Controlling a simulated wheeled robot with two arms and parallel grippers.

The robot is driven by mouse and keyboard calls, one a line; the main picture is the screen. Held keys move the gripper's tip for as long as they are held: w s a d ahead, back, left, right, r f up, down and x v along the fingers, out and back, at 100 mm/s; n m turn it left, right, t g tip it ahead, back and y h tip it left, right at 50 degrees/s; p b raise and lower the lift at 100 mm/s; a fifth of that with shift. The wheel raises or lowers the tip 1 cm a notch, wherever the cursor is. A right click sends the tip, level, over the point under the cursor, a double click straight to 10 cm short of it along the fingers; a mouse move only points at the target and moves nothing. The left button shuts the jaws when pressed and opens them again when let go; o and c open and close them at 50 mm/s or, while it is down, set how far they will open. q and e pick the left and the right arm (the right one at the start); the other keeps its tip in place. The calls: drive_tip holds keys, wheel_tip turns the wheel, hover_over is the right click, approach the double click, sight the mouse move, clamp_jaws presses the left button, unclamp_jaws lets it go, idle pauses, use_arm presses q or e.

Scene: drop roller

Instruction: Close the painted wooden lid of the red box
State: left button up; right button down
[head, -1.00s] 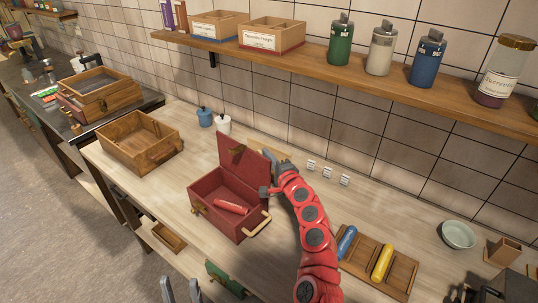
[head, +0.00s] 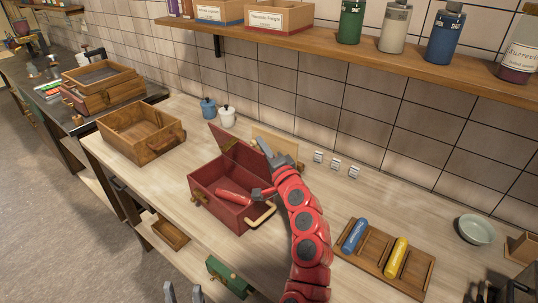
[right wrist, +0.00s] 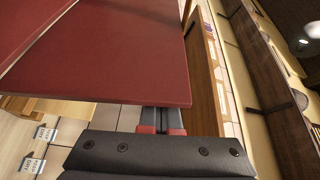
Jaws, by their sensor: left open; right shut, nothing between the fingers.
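The red box (head: 214,207) stands on the bench with a red roller (head: 233,197) inside. Its painted lid (head: 232,149) is part open, raised at the back and leaning toward the box opening. My right gripper (head: 266,152) is shut and empty at the lid's right end. In the right wrist view the lid (right wrist: 95,50) fills the upper left, and the gripper's shut fingertips (right wrist: 160,118) are close to its edge; whether they touch is unclear. My left gripper (head: 183,291) is open at the bottom edge of the head view, low and apart from the box.
A wooden tray (head: 372,267) with a blue and a yellow roller lies right of my right arm. An open wooden crate (head: 128,145) stands left of the box. Two small pots and a wooden board (head: 282,147) are behind it, near the tiled wall.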

sight(241, 146)
drive_tip(key=s+a+n+b, duration=0.1)
drive_tip(key=b, duration=0.1)
drive_tip(key=s+a+f+n+y+b, duration=0.1)
drive_tip(key=b, duration=0.2)
drive_tip(key=s+a+f+n+b, duration=0.1)
drive_tip(key=s+n+b, duration=0.1)
drive_tip(key=b, duration=0.1)
drive_tip(key=shift+a+t, duration=0.3)
drive_tip(key=s+a+f+n+y+b, duration=0.1)
drive_tip(key=s+a+f+n+b, duration=0.1)
drive_tip(key=s+a+f+b, duration=0.2)
drive_tip(key=shift+s+a+f+b, duration=0.25)
drive_tip(key=shift+s+f+b, duration=0.3)
drive_tip(key=shift+f+b, duration=0.55)
drive_tip(key=shift+r, duration=0.25)
